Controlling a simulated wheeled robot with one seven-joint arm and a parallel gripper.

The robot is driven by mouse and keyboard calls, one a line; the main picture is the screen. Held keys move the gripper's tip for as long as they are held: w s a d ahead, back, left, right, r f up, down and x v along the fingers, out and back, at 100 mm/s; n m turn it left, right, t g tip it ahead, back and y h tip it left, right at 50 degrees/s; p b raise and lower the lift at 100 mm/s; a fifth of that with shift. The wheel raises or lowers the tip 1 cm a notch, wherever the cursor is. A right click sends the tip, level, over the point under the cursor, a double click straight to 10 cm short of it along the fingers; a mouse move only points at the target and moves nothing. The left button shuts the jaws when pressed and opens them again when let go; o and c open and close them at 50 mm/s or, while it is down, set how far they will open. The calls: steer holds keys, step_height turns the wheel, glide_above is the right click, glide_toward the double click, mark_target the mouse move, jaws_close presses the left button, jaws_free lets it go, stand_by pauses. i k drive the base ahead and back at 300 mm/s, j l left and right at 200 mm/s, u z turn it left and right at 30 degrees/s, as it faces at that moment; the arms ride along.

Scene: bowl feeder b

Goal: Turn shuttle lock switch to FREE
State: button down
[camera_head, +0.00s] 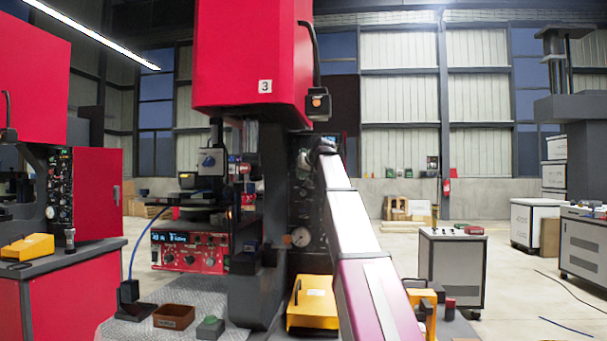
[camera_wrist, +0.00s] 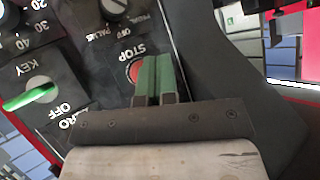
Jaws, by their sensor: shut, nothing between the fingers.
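In the wrist view my gripper (camera_wrist: 155,65) shows two green-padded fingers, closed together with nothing between them. The fingertips lie over a dark control panel (camera_wrist: 95,75), beside a red button (camera_wrist: 134,72) marked STOP and partly covering it. To the left is a rotary switch with a green handle (camera_wrist: 30,96), marked KEY and OFF. No label reading shuttle lock or FREE is legible. In the head view my arm reaches the panel (camera_head: 303,205) on the red machine; the fingertips are hidden.
The panel carries a round gauge (camera_head: 301,237) lower down. A yellow box (camera_head: 313,303), a brown tray (camera_head: 174,316) and a green-topped box (camera_head: 210,327) stand on the bench. A grey cabinet (camera_head: 452,270) stands to the right on open floor.

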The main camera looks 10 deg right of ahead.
mark_target(210, 161)
steer(key=k, duration=1)
